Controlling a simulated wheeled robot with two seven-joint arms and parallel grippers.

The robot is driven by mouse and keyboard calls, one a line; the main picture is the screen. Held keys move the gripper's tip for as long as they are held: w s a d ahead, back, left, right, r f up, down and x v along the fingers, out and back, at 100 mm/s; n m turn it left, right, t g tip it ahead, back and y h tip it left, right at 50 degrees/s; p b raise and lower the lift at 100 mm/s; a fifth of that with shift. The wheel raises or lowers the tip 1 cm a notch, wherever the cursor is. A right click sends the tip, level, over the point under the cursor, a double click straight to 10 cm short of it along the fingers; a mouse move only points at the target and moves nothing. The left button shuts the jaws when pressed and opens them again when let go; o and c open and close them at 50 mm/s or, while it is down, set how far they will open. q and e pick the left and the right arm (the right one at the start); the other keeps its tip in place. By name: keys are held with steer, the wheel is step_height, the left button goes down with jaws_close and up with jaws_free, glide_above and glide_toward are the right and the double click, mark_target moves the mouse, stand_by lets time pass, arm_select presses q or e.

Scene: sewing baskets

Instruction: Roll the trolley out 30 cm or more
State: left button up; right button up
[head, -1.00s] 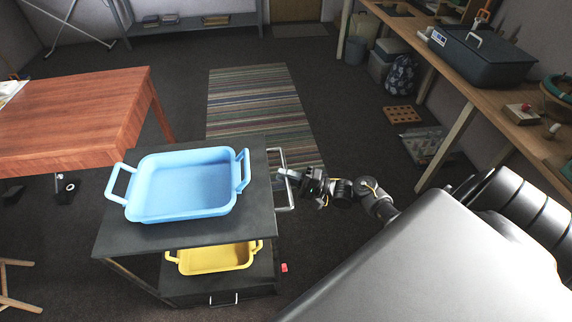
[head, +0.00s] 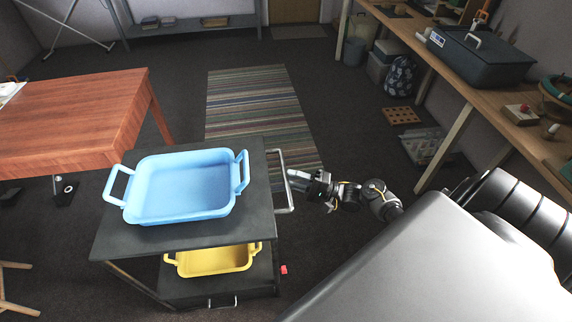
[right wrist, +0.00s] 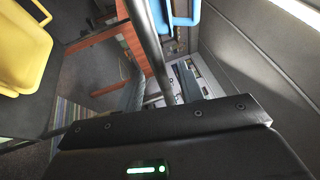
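The dark trolley (head: 250,215) stands in front of me. A blue basket (head: 180,212) sits on its top and a yellow basket (head: 215,262) on its lower shelf. Its pale metal handle (head: 283,160) sticks out from the right side. My right gripper (head: 293,177) is at the outer bar of the handle. A grey rod (right wrist: 150,45), seemingly the handle, runs close in front of my right wrist camera. My left gripper is out of view.
A reddish wooden table (head: 70,125) stands close on the trolley's left. A striped rug (head: 255,105) lies on the floor behind it. A long workbench (head: 490,100) runs along the right. Open floor (head: 350,125) lies between trolley and workbench.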

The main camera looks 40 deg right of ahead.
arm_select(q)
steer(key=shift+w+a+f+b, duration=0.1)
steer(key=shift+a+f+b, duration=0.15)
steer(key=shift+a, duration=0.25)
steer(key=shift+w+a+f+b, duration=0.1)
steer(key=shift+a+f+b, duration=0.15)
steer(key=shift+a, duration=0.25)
arm_select(e)
steer(key=v, duration=0.7)
steer(key=shift+s+d, duration=0.3)
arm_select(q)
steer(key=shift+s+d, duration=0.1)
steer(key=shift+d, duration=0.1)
